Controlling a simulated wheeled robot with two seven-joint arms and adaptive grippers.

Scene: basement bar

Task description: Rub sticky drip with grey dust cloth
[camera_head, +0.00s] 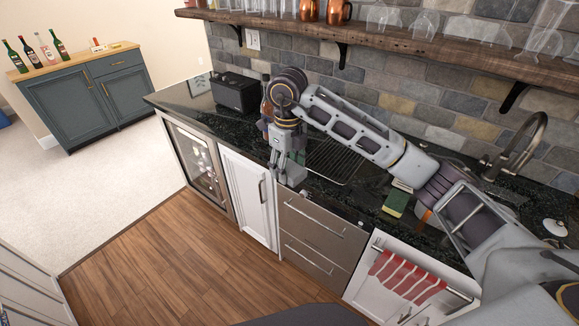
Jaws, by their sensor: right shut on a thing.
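My right gripper (287,168) reaches down to the front edge of the dark stone counter (240,133), left of the drainer grooves. It is shut on the grey dust cloth (293,176), a small pale grey piece at its fingertips that is hard to tell from the grey fingers. The cloth is at the counter's front edge; I cannot tell whether it touches the top. I cannot make out the sticky drip; the gripper and arm cover part of the counter. My left gripper is not in view.
A black toaster-like box (235,92) and a bottle (266,100) stand behind the gripper. A green and yellow sponge (396,203) lies right of the drainer grooves (330,160), near the tap (520,145). A wooden shelf (400,42) with glasses overhangs the counter.

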